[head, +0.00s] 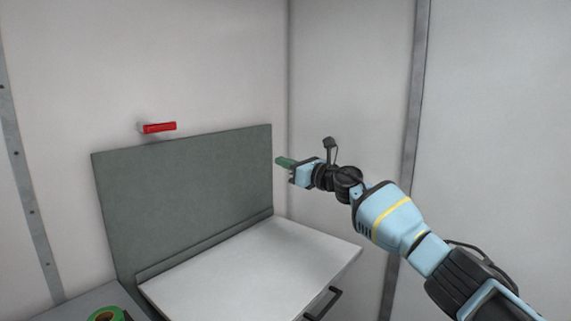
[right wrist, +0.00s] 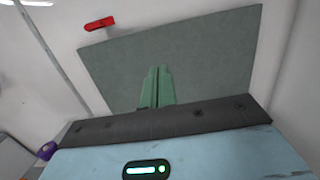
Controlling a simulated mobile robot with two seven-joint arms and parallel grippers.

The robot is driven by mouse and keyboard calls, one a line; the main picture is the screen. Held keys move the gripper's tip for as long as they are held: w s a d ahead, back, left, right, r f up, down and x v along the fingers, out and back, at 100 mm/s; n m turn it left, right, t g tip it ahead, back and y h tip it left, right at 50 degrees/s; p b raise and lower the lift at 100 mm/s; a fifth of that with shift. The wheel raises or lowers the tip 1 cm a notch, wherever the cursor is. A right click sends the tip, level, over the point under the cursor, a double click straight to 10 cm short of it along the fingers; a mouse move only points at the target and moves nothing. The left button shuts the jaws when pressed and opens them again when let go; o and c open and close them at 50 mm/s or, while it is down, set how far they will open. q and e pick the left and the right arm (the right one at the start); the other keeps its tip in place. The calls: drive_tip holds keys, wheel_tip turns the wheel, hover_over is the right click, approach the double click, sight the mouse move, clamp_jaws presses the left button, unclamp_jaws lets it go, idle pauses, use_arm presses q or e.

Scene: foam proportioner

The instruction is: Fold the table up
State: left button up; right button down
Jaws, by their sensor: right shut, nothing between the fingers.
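A flat grey-green table panel (head: 185,195) stands about upright along the back wall, with a strip along its bottom edge. It also fills the middle of the right wrist view (right wrist: 190,55). A red latch (head: 159,127) sits on the wall just above the panel's top edge, its lever lying sideways; it shows at the upper left of the right wrist view (right wrist: 100,23). My right gripper (head: 284,162) has green fingers, shut and empty, near the panel's right edge. I cannot tell whether they touch the panel. My left gripper is not in view.
A white flat top (head: 255,268) extends forward below the panel, with a black handle (head: 323,303) at its front right. A green roll (head: 108,314) lies on a grey surface at the lower left. The right wall (head: 350,75) is close behind my right arm.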

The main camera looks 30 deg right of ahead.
wheel_tip(320, 180, down, 5)
drive_tip(key=b, duration=0.2)
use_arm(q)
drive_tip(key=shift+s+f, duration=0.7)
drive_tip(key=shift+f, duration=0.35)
use_arm(e)
drive_tip(key=v, duration=0.9)
drive_tip(key=shift+s+f, duration=0.25)
drive_tip(key=shift+s, duration=0.15)
drive_tip(key=shift+d, duration=0.1)
